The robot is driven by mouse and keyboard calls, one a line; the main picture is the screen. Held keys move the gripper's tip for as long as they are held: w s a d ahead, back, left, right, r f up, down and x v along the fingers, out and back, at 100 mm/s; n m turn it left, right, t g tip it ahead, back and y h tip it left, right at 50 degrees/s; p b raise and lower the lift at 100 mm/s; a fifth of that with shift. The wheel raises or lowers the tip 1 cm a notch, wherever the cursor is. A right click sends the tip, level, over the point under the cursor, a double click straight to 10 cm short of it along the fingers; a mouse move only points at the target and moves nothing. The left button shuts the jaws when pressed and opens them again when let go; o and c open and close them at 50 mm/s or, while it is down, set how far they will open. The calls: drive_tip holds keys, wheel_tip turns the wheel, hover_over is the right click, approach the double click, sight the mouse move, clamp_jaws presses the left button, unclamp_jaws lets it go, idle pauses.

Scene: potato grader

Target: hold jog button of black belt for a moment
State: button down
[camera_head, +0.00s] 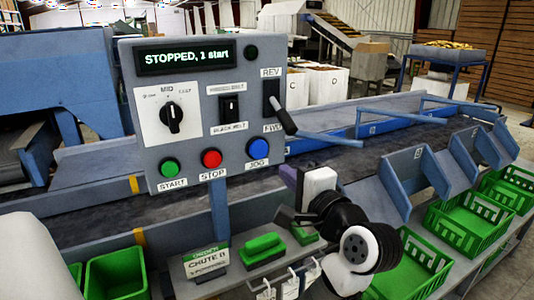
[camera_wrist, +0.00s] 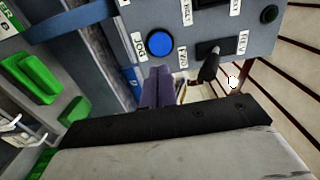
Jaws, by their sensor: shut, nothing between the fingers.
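The blue JOG button (camera_head: 258,147) is at the lower right of the grey control panel (camera_head: 188,70). It also shows in the wrist view (camera_wrist: 160,43). My gripper (camera_head: 289,172) is shut and empty, below and to the right of the button. In the wrist view its purple fingers (camera_wrist: 158,76) point at the panel just below the button, apparently apart from it. The belt switch (camera_head: 229,107) is a black rocker with "BLACK BELT" below it; its upper label is hard to read. The display (camera_head: 186,58) reads "STOPPED, 1 start".
A green START button (camera_head: 169,168) and red STOP button (camera_head: 212,158) sit left of JOG. The REV/FWD lever (camera_head: 282,118) sticks out just above my fingers, toward FWD. A dial (camera_head: 172,117) points to MID. Green crates (camera_head: 468,228) stand at the right.

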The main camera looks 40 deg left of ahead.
sight(260, 151)
drive_tip(key=p+x, duration=0.2)
drive_tip(key=x, duration=0.6)
drive_tip(key=shift+r, duration=0.1)
drive_tip(key=shift+w+a, duration=0.3)
drive_tip(key=shift+a, duration=0.3)
drive_tip(key=shift+a, duration=0.1)
